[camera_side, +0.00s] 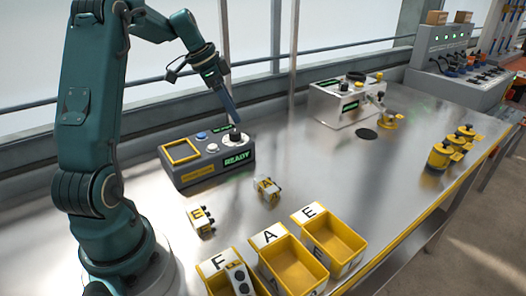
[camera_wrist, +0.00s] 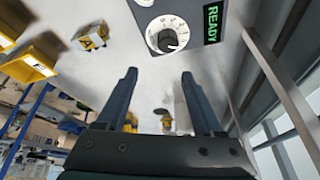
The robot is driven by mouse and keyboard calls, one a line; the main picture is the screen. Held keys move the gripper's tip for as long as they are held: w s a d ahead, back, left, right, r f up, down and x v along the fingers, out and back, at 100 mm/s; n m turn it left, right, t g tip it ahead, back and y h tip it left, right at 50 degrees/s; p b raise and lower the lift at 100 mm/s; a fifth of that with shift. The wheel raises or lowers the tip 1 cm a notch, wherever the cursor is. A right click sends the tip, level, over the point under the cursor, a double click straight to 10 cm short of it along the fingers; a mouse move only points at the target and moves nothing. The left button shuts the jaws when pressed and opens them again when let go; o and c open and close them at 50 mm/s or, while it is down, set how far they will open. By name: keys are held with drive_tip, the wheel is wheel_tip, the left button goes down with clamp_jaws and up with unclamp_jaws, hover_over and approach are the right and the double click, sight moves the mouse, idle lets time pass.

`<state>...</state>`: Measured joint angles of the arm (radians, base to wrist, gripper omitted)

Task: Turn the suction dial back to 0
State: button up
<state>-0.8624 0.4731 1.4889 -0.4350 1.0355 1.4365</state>
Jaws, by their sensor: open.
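The dial (camera_side: 236,138) is a black knob on a white, marked face, on the grey control box (camera_side: 186,178) beside a green READY display (camera_side: 237,158). In the wrist view the dial (camera_wrist: 168,40) and its numbered scale show beyond the fingertips, near the top; the number its pointer stands at is too small to read. My gripper (camera_side: 230,116) is above the dial, pointing down. In the wrist view my gripper (camera_wrist: 160,74) has its two dark fingers apart with nothing between them.
The box also carries a yellow-framed square (camera_side: 181,152) and small buttons (camera_side: 201,135). Yellow-and-white blocks (camera_side: 266,188) (camera_side: 202,220) lie in front of it. Lettered yellow bins (camera_side: 334,238) stand at the front. A silver machine (camera_side: 338,106) stands at the back right. The central bench is clear.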

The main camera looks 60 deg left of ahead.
sight(234, 132)
drive_tip(key=shift+s+a+f+n, duration=0.25)
drive_tip(key=shift+s+a+f, duration=0.1)
drive_tip(key=shift+a+f, duration=0.15)
drive_tip(key=shift+s+a+f+n, duration=0.25)
drive_tip(key=shift+s+a+f, duration=0.15)
drive_tip(key=shift+f, duration=0.2)
drive_tip(key=shift+x, duration=2.4)
drive_tip(key=shift+c, duration=0.3)
clamp_jaws()
